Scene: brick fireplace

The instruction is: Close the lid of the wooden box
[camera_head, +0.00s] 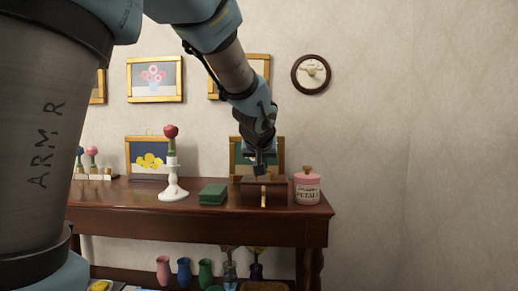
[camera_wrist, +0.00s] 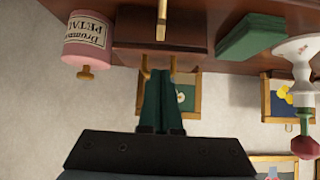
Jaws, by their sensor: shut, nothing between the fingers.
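The dark wooden box (camera_head: 277,196) stands on a wooden table, with a gold-coloured strip (camera_head: 263,197) on its front. In the wrist view, which is upside down, the box (camera_wrist: 130,32) is at the top, just beyond the fingertips. My gripper (camera_head: 259,172) is over the box, pointing down, shut and empty. In the wrist view my gripper (camera_wrist: 158,76) has its dark green fingers together near the box's upper edge. Whether they touch it is unclear.
A pink lidded jar (camera_head: 307,190) stands close to the box's right. A green block-like item (camera_head: 212,194) and a white candlestick-like stand (camera_head: 173,188) with a red top are to its left. A framed picture (camera_head: 277,146) is behind the box. Vases (camera_head: 184,272) stand below the table.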

